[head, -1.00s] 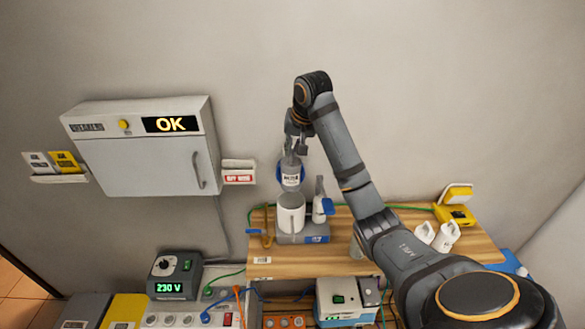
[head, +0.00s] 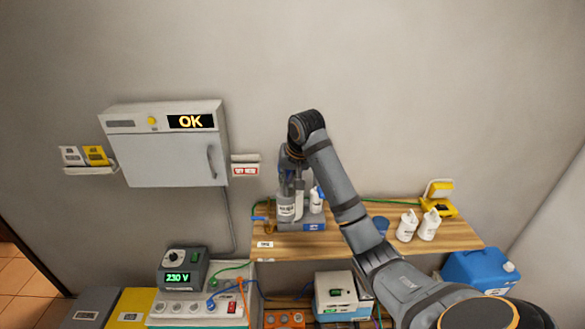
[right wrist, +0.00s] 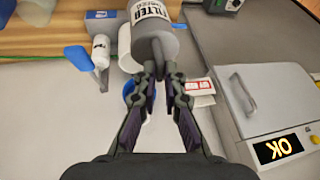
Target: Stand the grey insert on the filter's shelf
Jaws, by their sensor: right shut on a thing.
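The grey insert (head: 286,207) is a small cylinder with a white label and a thin stem. In the right wrist view its label (right wrist: 152,12) reads FILTER, and it hangs beyond the fingertips. My right gripper (head: 292,183) is shut on its stem, also seen in the right wrist view (right wrist: 160,72). The insert overlaps the white filter housing (right wrist: 127,48) in both views; I cannot tell whether they touch. The filter's grey-blue base (head: 314,226) stands on the wooden shelf (head: 352,242). My left gripper is not in view.
A white cabinet (head: 165,150) with an OK display hangs on the wall to the left. White bottles (head: 407,225) and a yellow box (head: 440,207) are at the shelf's right.

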